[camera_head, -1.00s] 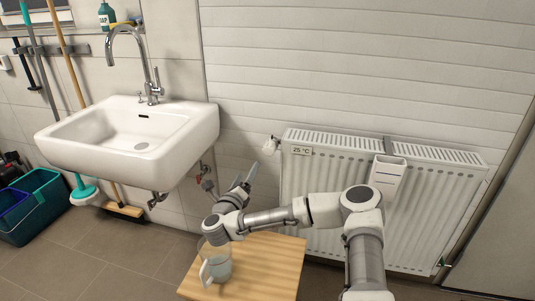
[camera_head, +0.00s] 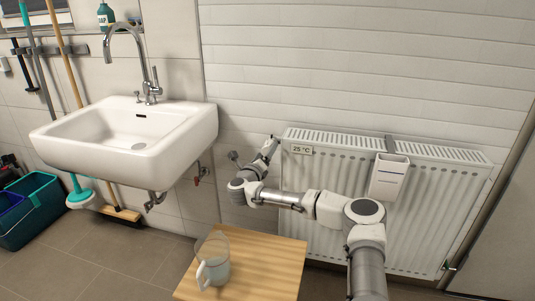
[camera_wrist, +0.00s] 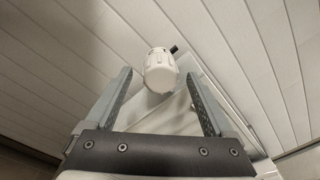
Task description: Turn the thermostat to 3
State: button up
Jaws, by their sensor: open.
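The thermostat is a white ribbed knob (camera_wrist: 160,74) with a small dark piece at its far end, in the wrist view. It lies between my two fingertips in that picture, with a gap on each side. Whether the fingertips reach around it or stop short, I cannot tell. My gripper (camera_head: 268,148) is open and empty, at the upper left corner of the radiator (camera_head: 335,185) in the head view. There it hides most of the knob. The knob's numbers cannot be read.
A wooden table (camera_head: 262,268) with a glass pitcher (camera_head: 214,268) stands below my arm. A white sink (camera_head: 130,140) with a tap is on the left, with pipes beneath it. A white container (camera_head: 388,178) hangs on the radiator's front. The wall is close behind the knob.

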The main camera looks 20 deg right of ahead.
jog(key=shift+x, duration=1.3)
jog(key=c, duration=1.4)
